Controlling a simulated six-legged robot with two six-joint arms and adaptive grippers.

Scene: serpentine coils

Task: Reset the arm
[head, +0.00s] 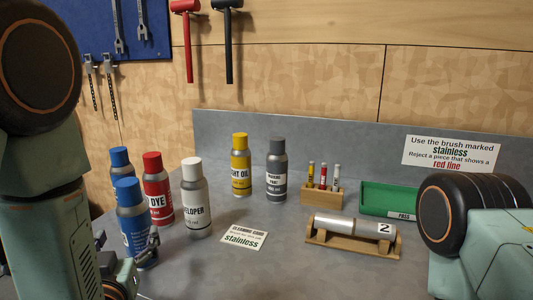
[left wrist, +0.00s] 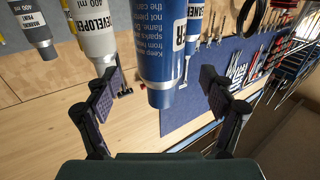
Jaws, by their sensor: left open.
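My left gripper (head: 128,246) is low at the left of the head view, partly hidden by my arm. It is open, with one finger on each side of the front blue can (head: 131,222). In the left wrist view the open fingers (left wrist: 165,84) flank this blue can (left wrist: 166,50), which appears upside down there. The can stands upright on the grey bench. My right gripper is not in view; only part of my right arm shows at the right.
Close by stand another blue can (head: 120,157), a red dye can (head: 157,190) and a white developer can (head: 196,200). Yellow (head: 241,165) and grey (head: 276,170) cans stand behind. A card (head: 243,237), wooden cradle (head: 350,246), brush holder (head: 320,197) and green tray (head: 388,198) lie right.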

